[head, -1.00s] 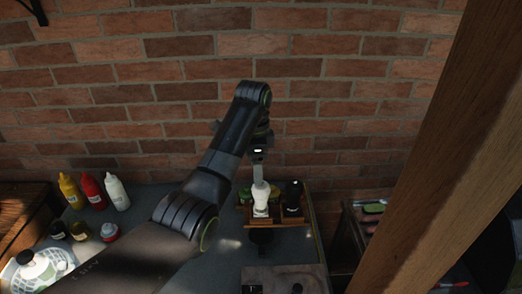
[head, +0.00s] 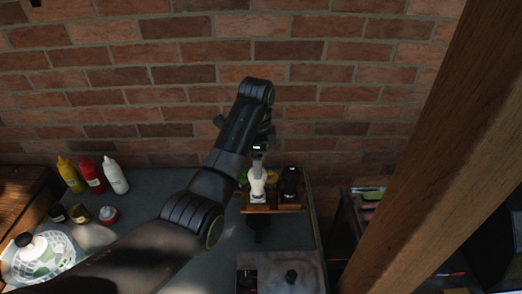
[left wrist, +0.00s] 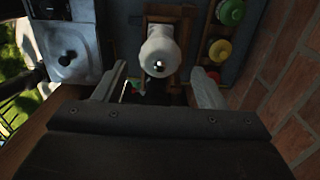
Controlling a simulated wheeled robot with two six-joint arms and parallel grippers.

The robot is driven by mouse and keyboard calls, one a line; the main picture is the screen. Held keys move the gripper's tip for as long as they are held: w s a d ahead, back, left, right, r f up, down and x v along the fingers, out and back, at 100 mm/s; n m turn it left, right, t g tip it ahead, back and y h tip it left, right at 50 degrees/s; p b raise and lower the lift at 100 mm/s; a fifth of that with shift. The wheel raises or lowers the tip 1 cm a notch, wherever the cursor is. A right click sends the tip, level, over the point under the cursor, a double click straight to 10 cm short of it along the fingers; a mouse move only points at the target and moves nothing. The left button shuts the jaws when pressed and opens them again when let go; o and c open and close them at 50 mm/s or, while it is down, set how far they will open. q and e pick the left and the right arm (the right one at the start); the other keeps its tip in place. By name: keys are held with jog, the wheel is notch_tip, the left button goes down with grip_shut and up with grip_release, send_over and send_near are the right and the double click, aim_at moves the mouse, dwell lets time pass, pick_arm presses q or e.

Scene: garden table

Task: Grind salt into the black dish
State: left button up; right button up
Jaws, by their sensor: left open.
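The white grinder (head: 257,183) stands upright in a wooden rack (head: 272,209) near the brick wall. My left gripper (head: 258,160) is open above it. In the left wrist view, the white grinder (left wrist: 160,52) shows top-on, lying in line with the gap between the open fingers (left wrist: 159,70). I cannot tell whether they touch it. A black grinder (head: 290,182) stands to its right in the rack. A dark shape, apparently the black dish (head: 257,228), lies in front of the rack, its outline hard to make out. My right gripper is not in view.
Jars with green (left wrist: 230,12), yellow (left wrist: 219,50) and red lids stand on the rack's wall side. A grey box with a black knob (head: 291,276) is in front. Sauce bottles (head: 92,174) and a white basket (head: 40,258) are at left. A wooden post (head: 420,150) rises at right.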

aim_at(258, 191)
pick_arm(q)
jog(key=shift+w+d+f, duration=0.1)
jog(key=shift+d+f, duration=0.05)
jog(key=shift+f, duration=0.7)
jog(key=shift+a+f+b, duration=0.25)
jog(key=shift+f+b, duration=0.15)
jog(key=shift+f, duration=0.45)
jog(key=shift+d+f, duration=0.15)
jog(key=shift+f, duration=0.4)
